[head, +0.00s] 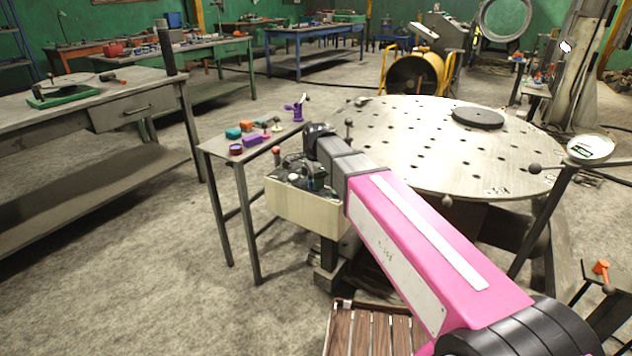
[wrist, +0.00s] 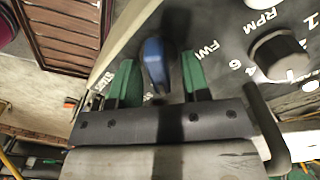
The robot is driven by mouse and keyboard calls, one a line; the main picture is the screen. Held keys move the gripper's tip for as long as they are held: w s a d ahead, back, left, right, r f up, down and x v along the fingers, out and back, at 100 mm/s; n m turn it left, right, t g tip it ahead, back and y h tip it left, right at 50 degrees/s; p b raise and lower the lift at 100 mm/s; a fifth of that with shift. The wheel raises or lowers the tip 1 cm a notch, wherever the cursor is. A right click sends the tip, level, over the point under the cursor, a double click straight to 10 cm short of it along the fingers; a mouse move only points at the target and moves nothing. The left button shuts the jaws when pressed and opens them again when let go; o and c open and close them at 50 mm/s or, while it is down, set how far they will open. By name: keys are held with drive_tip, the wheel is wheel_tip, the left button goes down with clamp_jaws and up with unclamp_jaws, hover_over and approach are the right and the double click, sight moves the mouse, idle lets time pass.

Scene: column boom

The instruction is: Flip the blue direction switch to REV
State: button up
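The blue direction switch (wrist: 155,65) stands on a dark control panel in the wrist view. My gripper (wrist: 158,82) is open, with one green finger on each side of the switch. A gap shows between each finger and the switch, so it is not clamped. Lettering that looks like FWD (wrist: 208,51), cut off at its end, is right of the switch. I cannot read a REV label. In the head view, my gripper (head: 312,178) is over the cream control box (head: 315,213), and my arm hides much of the panel; I cannot make out the switch there.
A black RPM knob (wrist: 280,55) with numbers sits right of the switch. Beside the box stand a narrow table (head: 215,146) with small coloured items and a large round perforated table (head: 440,150). A wooden slatted crate (head: 333,335) is on the floor in front.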

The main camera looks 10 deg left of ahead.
wheel_tip(320, 180, up, 11)
idle(0.8)
drive_tip(key=shift+f, duration=0.1)
